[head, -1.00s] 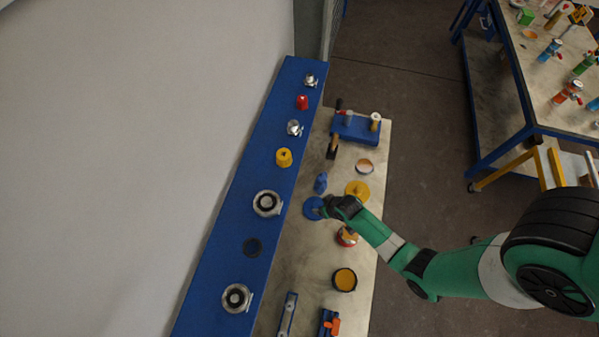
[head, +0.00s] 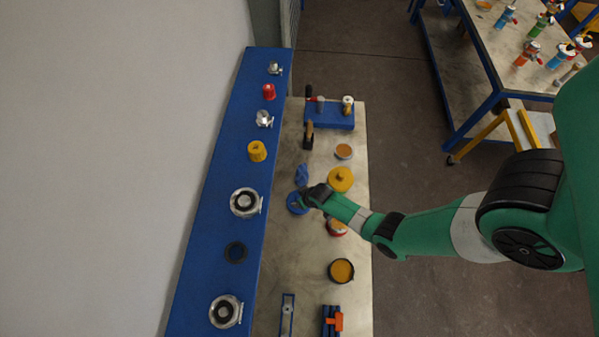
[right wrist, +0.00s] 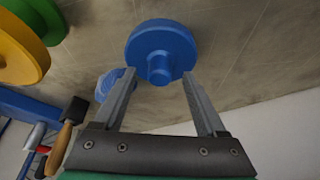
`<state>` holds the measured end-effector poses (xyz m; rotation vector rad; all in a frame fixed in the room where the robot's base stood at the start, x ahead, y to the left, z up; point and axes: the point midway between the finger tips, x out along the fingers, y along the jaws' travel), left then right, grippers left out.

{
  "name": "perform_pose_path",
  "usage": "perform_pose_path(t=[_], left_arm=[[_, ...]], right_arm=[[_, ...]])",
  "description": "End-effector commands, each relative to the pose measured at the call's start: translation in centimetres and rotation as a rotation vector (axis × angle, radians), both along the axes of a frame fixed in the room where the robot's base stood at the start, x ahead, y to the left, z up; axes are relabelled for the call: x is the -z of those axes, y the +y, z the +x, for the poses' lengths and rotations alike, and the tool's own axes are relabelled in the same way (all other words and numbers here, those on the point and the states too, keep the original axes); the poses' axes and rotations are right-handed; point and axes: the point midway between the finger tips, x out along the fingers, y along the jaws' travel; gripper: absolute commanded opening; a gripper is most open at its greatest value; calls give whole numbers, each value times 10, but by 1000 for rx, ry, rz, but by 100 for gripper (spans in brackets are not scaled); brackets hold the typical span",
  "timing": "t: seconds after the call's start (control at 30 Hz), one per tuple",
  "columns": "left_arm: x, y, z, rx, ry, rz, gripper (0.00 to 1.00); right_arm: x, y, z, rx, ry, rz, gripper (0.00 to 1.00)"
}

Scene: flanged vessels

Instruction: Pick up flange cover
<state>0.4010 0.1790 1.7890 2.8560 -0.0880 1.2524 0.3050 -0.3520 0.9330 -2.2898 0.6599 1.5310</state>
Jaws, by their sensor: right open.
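The blue flange cover (head: 297,203), a round disc with a central knob, lies on the metal table. In the right wrist view the cover (right wrist: 160,52) is just beyond my right gripper's fingertips, with its knob between the lines of the two fingers. My right gripper (head: 306,196) is at the cover in the head view; in the right wrist view its fingers (right wrist: 160,78) are apart and empty. Part of the cover is hidden by the gripper in the head view. My left gripper is out of view.
A blue crumpled-looking item (head: 302,174) lies close behind the cover. A yellow disc (head: 340,179) sits to its right, and a yellow-filled pot (head: 341,271) nearer. The blue shelf (head: 221,240) with flanged fittings (head: 245,202) borders the table's left side.

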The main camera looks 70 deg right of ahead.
Motion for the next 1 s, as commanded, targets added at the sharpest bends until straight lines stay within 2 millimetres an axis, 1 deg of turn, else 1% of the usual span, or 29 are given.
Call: perform_pose_path(t=[0.03, 0.1, 0.33, 0.37, 0.4, 0.57, 0.7, 0.77, 1.0], left_arm=[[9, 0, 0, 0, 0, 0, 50], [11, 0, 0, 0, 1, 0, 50], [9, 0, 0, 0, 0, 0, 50], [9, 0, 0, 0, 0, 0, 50], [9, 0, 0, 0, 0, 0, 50], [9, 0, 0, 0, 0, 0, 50], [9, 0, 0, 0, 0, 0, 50], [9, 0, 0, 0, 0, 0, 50], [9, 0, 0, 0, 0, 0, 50]], right_arm=[[11, -2, 3, 0, 0, 0, 74], [16, -3, 5, 0, 0, 0, 74], [16, -4, 6, 0, -1, -1, 74], [16, -4, 6, 0, -1, -1, 72], [16, -4, 6, 0, -1, -1, 65], [16, -4, 6, 0, -1, -1, 36], [16, -4, 6, 0, -1, -1, 11], [16, -4, 6, 0, -1, -1, 0], [16, -4, 6, 0, -1, -1, 0]])
